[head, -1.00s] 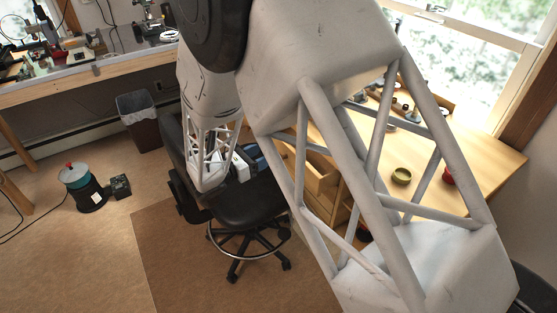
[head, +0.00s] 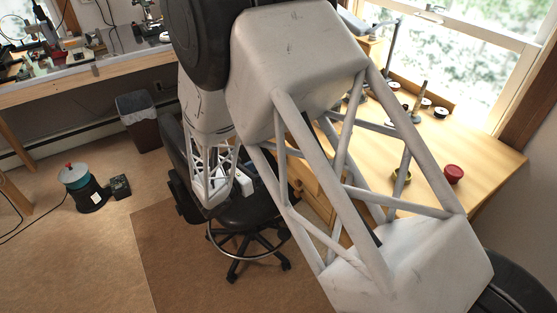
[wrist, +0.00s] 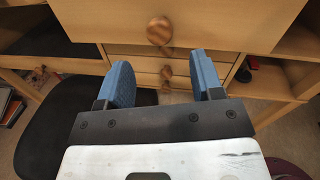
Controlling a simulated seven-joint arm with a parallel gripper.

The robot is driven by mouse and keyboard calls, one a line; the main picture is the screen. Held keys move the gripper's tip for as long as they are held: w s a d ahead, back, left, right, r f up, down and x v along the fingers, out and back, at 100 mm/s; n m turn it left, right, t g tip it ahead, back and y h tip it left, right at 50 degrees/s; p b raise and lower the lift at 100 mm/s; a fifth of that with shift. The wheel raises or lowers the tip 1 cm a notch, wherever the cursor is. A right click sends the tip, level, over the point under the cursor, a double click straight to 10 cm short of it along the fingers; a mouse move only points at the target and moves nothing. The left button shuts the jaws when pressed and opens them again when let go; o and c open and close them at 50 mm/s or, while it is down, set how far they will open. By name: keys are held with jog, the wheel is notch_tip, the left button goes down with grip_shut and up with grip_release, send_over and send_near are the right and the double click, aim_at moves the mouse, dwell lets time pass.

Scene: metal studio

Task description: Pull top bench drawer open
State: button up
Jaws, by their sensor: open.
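In the wrist view, the top bench drawer's wide wooden front (wrist: 215,25) spans the top of the picture, with a round wooden knob (wrist: 160,30). This front appears to stand out ahead of the narrower drawers below it. My gripper (wrist: 161,62) is open, its two blue fingers apart and empty. The knob lies beyond the fingertips, between them in the picture, and no finger touches it. In the head view my arm covers much of the bench drawers, and the fingers are hidden there. The inside of the top drawer is not visible.
Lower drawers have their own knobs (wrist: 167,72). A black stool (head: 240,210) stands close in front of the bench, below my gripper. The bench top (head: 480,155) carries a red pot (head: 453,174) and an olive bowl (head: 401,176).

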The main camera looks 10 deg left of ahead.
jog(key=shift+w, duration=0.1)
dwell(0.3)
jog(key=shift+x, duration=3.8)
jog(key=shift+c, duration=0.3)
grip_shut()
